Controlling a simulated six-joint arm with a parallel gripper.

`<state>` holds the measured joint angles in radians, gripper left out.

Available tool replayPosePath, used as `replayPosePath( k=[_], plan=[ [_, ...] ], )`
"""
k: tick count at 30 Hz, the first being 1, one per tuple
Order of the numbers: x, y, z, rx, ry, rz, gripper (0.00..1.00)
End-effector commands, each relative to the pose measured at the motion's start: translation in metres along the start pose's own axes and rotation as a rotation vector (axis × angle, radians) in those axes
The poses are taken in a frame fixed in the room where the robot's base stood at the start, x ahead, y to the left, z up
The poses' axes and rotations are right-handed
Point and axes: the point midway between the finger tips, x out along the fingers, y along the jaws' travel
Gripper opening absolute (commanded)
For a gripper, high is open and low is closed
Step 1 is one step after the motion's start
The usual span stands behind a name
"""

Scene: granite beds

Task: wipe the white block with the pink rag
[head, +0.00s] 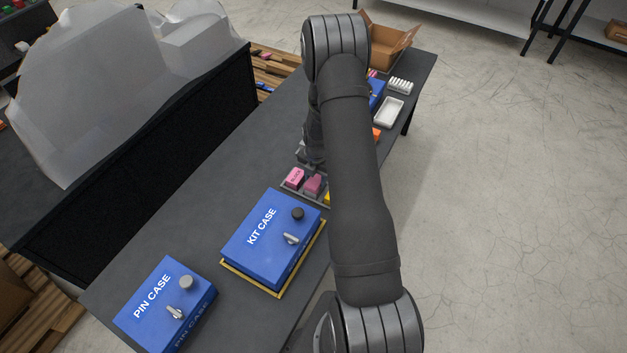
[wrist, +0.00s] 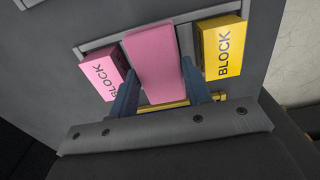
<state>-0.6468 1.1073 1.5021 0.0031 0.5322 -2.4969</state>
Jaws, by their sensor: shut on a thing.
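My gripper (wrist: 160,92) is shut on the pink rag (wrist: 152,55), a flat pink slab that stands between its two blue fingers. The rag is in or just above a grey tray (wrist: 95,44), between a pink block (wrist: 103,76) on the left and a yellow block (wrist: 219,48) on the right. Both blocks carry the word BLOCK. In the head view the pink block (head: 293,178) and the darker pink rag (head: 313,185) show beside my arm, which covers most of the tray. I cannot make out a white block in either view.
A blue KIT CASE (head: 262,240) and a blue PIN CASE (head: 160,298) lie on the dark table (head: 190,205) nearer the camera. Beyond my arm are a white tray (head: 389,112), a white rack (head: 400,86) and an open cardboard box (head: 391,45).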

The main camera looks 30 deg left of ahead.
Motion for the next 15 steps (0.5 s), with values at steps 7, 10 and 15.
replayPosePath(
  k=[7, 10, 15],
  plan=[
    [0.0023, -0.0009, 0.0035, 0.000, 0.000, -0.001, 0.23],
    [0.0026, -0.0011, 0.0030, 0.000, 0.000, -0.001, 0.23],
    [0.0029, -0.0012, -0.0056, -0.001, 0.002, -0.002, 0.23]
  ],
)
